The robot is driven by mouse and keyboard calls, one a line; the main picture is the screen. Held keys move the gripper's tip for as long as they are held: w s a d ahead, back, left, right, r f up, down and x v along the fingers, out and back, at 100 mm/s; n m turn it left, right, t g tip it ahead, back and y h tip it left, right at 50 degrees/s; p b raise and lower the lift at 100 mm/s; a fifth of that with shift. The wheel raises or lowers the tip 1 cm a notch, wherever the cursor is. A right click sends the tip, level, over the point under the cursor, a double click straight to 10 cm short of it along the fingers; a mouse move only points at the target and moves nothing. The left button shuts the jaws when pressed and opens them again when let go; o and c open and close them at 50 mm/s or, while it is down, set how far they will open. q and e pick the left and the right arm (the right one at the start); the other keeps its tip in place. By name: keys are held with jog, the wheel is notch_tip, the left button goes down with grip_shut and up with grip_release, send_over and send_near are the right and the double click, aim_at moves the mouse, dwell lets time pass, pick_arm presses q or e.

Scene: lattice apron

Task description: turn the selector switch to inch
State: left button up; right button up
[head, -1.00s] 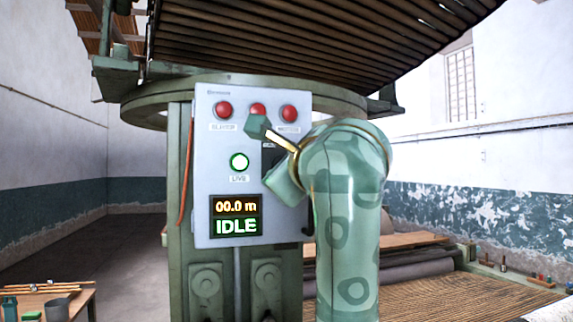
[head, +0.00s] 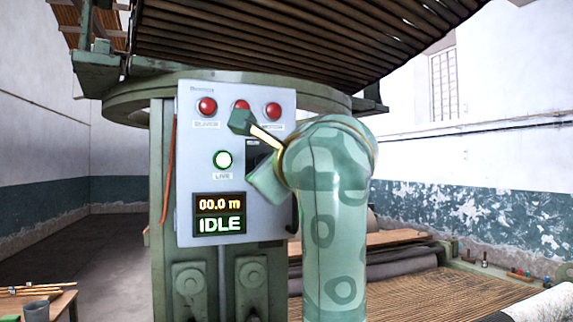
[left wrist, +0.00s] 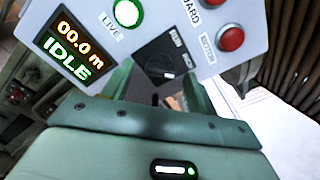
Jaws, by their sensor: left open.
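The selector switch (left wrist: 160,70) is a dark round knob on a black plate, with RUN and another partly legible label beside it, in the left wrist view. I cannot tell clearly where its pointer stands. In the head view its black plate (head: 252,152) is mostly hidden by my left gripper (head: 254,156). That gripper is open, one finger above the plate and one below it. In the left wrist view the open fingers (left wrist: 157,90) lie either side of the knob's lower area; contact cannot be told. My right gripper is out of view.
The light grey panel (head: 187,165) carries red buttons (head: 207,106), a lit green LIVE lamp (head: 223,159) and a display (head: 219,214) reading 00.0 m, IDLE. An orange cable (head: 168,170) hangs at its left edge. A slatted machine part (head: 300,30) overhangs it.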

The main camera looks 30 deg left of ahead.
pick_arm(q)
jog(key=b+v, duration=0.1)
jog(key=v, duration=1.4)
jog(key=shift+s+d, duration=0.2)
jog(key=shift+d, duration=0.05)
jog(key=shift+a, duration=0.1)
